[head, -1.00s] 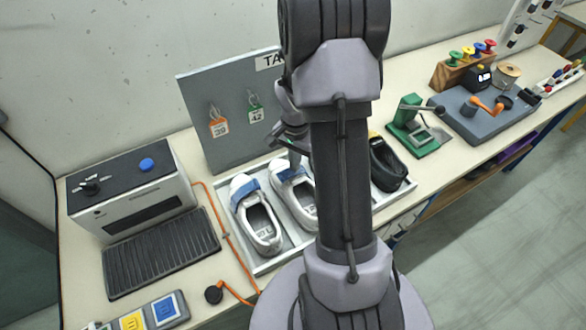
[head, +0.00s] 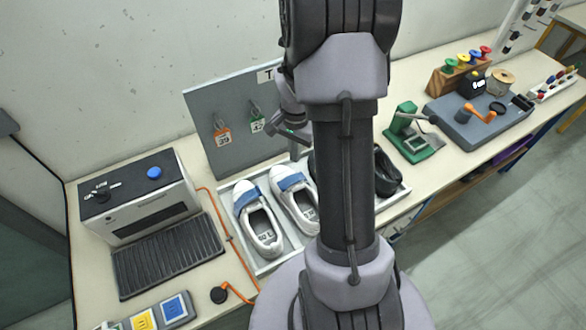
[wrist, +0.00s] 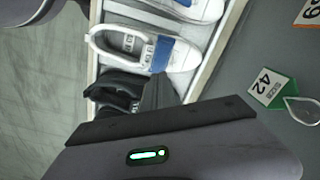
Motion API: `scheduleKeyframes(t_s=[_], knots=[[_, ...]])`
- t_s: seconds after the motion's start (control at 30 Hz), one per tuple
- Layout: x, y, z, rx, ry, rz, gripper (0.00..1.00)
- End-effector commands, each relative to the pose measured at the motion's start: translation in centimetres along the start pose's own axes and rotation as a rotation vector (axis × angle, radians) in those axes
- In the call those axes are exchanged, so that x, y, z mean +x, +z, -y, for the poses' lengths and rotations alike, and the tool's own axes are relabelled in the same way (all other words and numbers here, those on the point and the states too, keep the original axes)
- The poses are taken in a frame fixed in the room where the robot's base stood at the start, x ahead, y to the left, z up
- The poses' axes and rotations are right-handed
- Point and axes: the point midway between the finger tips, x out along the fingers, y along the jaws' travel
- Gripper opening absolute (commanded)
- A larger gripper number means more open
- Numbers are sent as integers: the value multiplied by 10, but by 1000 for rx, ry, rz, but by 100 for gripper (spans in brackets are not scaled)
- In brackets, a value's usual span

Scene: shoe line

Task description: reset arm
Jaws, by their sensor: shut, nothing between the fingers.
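My gripper (head: 303,138) is partly hidden behind my own arm in the head view, above the back of the shoe tray. Its fingers are shut and hold nothing. In the wrist view the gripper's dark body fills the bottom, with a green light on it. White shoes with blue straps (head: 259,219) (head: 294,198) lie in the tray (head: 268,266); they also show in the wrist view (wrist: 140,48). Black shoes (head: 386,174) lie at the tray's right, partly hidden by my arm.
A grey machine (head: 130,196) stands at left. A green press (head: 412,133) and a grey crank station (head: 470,118) stand at right.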

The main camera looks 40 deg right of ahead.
Motion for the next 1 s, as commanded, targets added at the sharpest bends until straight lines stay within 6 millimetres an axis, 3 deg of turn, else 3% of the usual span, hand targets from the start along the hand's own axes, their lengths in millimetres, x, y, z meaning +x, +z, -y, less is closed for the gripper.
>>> scheduleKeyframes(t_s=[0.07, 0.47, 0.57, 0.67, 0.73, 0.8, 0.9, 1.0], knots=[[-11, 0, 0, 0, 0, 0, 0], [-9, 1, 1, -3, -2, -2, 0], [-22, 19, 13, -66, -39, -29, 0], [-50, 77, 30, -233, -130, -85, 0], [-66, 133, 29, -382, -213, -125, 0], [-73, 186, 17, -527, -296, -159, 0], [-71, 246, -9, -706, -403, -196, 0], [-65, 281, -30, -823, -477, -216, 0]])
